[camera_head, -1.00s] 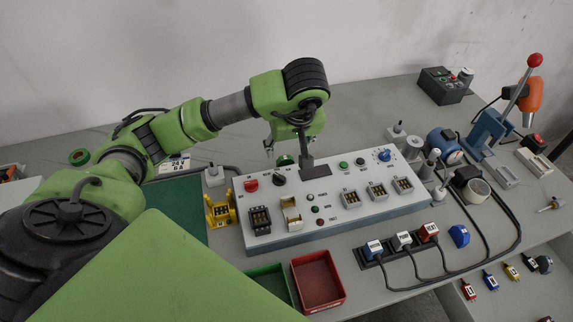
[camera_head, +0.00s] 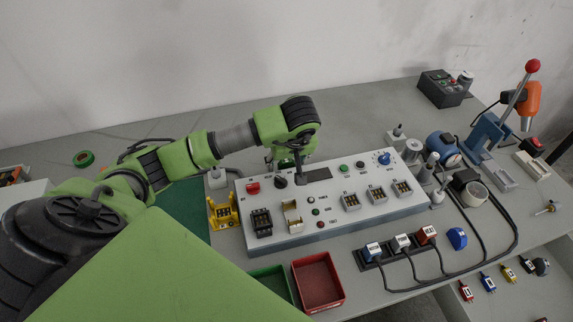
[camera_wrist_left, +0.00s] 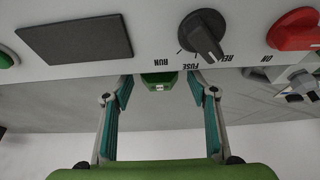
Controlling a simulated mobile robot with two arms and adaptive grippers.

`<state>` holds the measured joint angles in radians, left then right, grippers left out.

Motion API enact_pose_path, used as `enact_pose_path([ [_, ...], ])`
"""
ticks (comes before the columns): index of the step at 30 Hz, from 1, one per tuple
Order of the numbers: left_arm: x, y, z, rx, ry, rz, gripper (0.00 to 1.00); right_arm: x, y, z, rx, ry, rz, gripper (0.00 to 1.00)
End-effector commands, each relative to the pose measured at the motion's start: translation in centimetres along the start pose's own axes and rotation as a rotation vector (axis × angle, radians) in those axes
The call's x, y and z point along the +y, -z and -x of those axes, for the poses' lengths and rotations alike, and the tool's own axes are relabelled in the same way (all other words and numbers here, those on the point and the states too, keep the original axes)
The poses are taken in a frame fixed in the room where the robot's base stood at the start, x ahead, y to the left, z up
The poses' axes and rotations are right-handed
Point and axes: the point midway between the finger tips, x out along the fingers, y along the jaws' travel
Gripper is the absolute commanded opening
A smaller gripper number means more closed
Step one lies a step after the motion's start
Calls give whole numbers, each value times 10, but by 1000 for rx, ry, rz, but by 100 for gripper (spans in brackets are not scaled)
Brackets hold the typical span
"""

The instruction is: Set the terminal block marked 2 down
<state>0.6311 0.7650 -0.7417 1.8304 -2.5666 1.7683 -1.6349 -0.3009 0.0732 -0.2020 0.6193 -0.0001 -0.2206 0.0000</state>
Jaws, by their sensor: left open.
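A small green block (camera_wrist_left: 158,80) with a pale label shows in the left wrist view at the rear edge of the white control panel (camera_head: 335,205). The mark on the label is too small to read. My left gripper (camera_wrist_left: 161,84) is open, with one finger on each side of the green block and a visible gap to each. In the head view my left gripper (camera_head: 283,164) is low behind the panel's back edge, and the block is mostly hidden there. I cannot tell exactly what the block rests on. My right gripper is not in view.
The panel carries a red knob (camera_wrist_left: 295,30), a black selector knob (camera_wrist_left: 203,33) and a dark plate (camera_wrist_left: 75,38) near my fingers. A yellow holder (camera_head: 222,211) stands left of the panel. Red (camera_head: 318,282) and green trays lie in front. The table behind the panel is largely clear.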

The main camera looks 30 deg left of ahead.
Motion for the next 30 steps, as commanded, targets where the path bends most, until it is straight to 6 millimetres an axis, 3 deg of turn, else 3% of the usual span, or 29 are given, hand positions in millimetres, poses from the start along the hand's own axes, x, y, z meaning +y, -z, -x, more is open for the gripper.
enact_pose_path([
  [1, 0, 0, 0, 0, 0, 0, 45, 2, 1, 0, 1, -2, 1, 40],
  [4, 0, 0, 0, 0, 0, 0, 19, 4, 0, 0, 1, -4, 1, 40],
  [20, 1, 3, 6, 2, -2, 1, 16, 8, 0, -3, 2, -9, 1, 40],
  [26, 1, 12, 26, 5, -4, 1, 16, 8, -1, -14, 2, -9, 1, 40],
  [30, -2, 3, 61, 5, -7, -2, 16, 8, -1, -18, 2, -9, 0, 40],
])
